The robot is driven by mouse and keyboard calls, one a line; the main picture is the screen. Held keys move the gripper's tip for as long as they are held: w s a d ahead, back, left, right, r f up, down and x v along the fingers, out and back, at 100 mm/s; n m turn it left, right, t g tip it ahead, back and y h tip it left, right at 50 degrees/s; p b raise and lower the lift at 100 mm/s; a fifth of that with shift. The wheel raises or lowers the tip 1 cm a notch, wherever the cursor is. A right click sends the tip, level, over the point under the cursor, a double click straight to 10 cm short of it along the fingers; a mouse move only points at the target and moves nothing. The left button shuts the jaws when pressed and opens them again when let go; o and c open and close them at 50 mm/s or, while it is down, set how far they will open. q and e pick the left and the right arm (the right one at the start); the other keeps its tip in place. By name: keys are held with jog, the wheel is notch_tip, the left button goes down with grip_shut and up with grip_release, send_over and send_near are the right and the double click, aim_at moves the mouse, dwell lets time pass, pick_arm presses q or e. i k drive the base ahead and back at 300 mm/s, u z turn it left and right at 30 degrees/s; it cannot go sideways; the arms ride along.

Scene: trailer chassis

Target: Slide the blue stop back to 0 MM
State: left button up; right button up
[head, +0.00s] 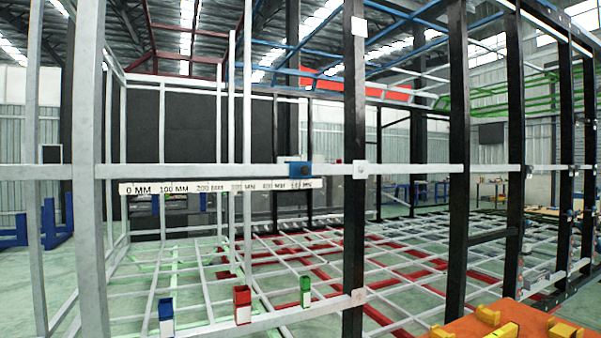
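The blue stop (299,169) sits on the grey horizontal rail (230,172), near the right end of a white scale strip (150,188). The strip hangs just under the rail and reads 0 MM at its left end, then 100 MM, 200 MM and on to the right. The stop is above the last label at the right end, which is too small to read surely. Neither of my grippers shows in the head view.
Upright grey posts (90,150) and black posts (354,120) cross the rail. Blue, red (242,304) and green holders stand on a lower beam. An orange surface with yellow blocks (488,315) is at the lower right. The space before the rail looks clear.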

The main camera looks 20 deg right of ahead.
aim_at(298, 169)
jog(key=z, duration=0.55)
jog(key=k, duration=0.65)
jog(key=z, duration=1.1)
jog(key=i, duration=0.7)
jog(key=z, duration=0.4)
jog(key=i, duration=0.85)
jog(key=u, duration=0.3)
